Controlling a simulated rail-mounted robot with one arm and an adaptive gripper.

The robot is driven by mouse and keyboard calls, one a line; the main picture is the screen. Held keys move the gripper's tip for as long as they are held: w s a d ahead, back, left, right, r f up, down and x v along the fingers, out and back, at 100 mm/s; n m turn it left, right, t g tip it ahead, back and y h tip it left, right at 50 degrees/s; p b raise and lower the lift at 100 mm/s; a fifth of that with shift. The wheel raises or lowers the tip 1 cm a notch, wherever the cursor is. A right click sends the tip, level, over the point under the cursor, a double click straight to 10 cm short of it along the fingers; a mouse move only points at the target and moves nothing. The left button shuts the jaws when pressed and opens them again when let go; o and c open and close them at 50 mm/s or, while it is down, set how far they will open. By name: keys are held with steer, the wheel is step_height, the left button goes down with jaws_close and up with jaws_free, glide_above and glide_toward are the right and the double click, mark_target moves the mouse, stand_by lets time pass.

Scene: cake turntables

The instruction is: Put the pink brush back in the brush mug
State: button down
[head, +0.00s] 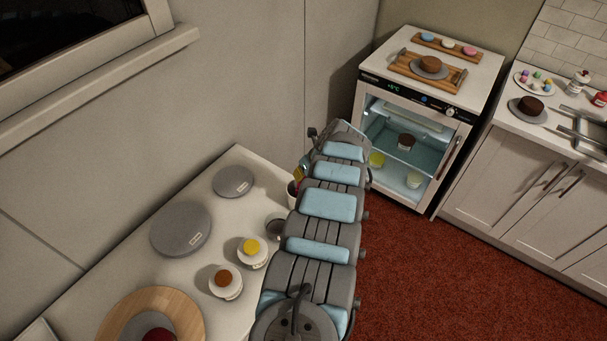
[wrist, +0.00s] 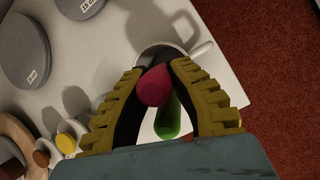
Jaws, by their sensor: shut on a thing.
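In the wrist view my gripper (wrist: 165,72) is shut on the pink brush (wrist: 155,86), whose rounded end points toward the camera. The brush mug (wrist: 150,50) is white and lies beyond the fingertips; its rim and a pale piece at its right side show. A green handle (wrist: 168,120) shows just below the pink one, between the fingers. The fingers hide much of the mug, and I cannot tell whether the pink brush's lower end is inside it. In the head view the mug (head: 291,189) is mostly hidden behind my arm.
Grey turntables (head: 181,229) and small bowls with yellow (head: 250,247) and brown contents stand on the counter left of the mug. The counter edge and red carpet (wrist: 285,80) lie to the right. An open-fronted fridge (head: 405,150) stands farther back.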

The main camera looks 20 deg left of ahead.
steer(key=shift+f, duration=0.15)
steer(key=c, duration=1)
jaws_free()
steer(key=shift+r+p, duration=1.75)
steer(key=shift+r, duration=3.35)
steer(key=shift+f, duration=0.1)
